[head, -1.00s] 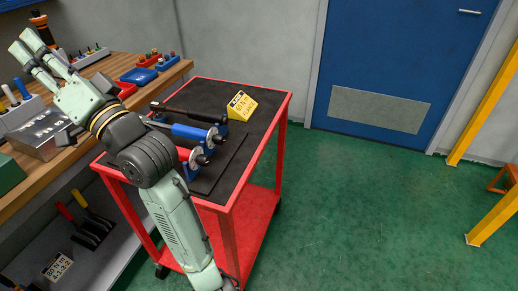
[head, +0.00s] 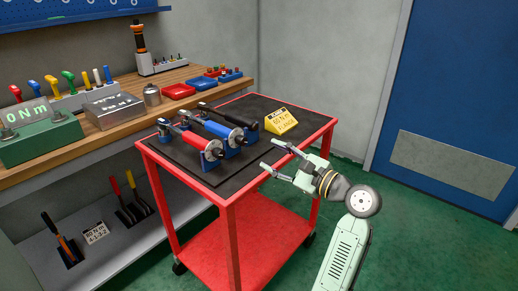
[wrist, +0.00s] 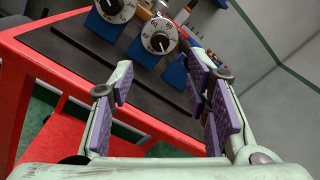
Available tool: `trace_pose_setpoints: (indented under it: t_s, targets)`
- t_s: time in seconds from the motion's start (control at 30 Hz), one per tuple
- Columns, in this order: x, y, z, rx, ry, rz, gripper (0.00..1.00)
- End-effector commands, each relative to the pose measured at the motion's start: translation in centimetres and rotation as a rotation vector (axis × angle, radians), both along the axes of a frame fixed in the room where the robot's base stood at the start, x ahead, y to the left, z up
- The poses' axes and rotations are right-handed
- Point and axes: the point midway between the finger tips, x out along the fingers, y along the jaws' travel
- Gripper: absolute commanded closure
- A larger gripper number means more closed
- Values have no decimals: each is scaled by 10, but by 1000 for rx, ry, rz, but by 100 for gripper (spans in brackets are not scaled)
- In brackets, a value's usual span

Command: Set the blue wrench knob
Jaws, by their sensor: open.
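The blue wrench (head: 212,127) lies on the black-topped cart between a red wrench (head: 192,138) and a black one (head: 226,115). Its knob end (head: 236,138) faces my gripper (head: 270,156), which is a short way to the right near the cart's edge. My gripper is open and empty, apart from the knobs. In the wrist view two white dials with black centres show ahead of my open fingers (wrist: 160,75): one at the top left (wrist: 113,8), one nearer the middle (wrist: 159,39). Their readings are too small to read surely, and the right finger hides part of the stands.
A yellow block (head: 280,121) with text including "FLANGE" stands on the cart's far side. The cart's red rim (head: 285,158) lies below my fingers. A workbench (head: 115,129) with a green "0 N m" box (head: 40,141) stands behind. Green floor is clear at the right.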

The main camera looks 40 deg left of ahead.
Motion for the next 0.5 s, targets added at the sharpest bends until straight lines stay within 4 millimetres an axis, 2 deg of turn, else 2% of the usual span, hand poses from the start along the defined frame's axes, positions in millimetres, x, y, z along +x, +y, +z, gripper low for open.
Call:
trace_pose_setpoints:
  t_s: [0.5]
  targets:
    - [9,87,2,-1,-2,2,56]
